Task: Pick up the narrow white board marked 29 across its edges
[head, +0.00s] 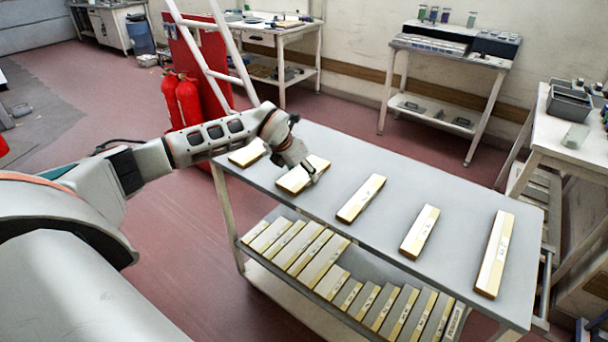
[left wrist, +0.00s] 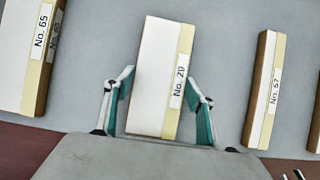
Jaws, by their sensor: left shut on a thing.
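The white board (head: 297,180) with a yellow edge strip lies second from the left among several boards on the grey table top. In the left wrist view the board (left wrist: 155,70) has a label that seems to read No. 29, its last digit unclear. I cannot tell any gap under the board. My right gripper is not in view.
Neighbouring boards No. 65 (left wrist: 32,50) and No. 57 (left wrist: 265,88) lie on either side with clear gaps. More boards (head: 420,231) (head: 496,254) lie to the right on the table (head: 378,229). A lower shelf (head: 284,288) holds several boards. Red extinguishers (head: 188,102) stand behind my arm.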

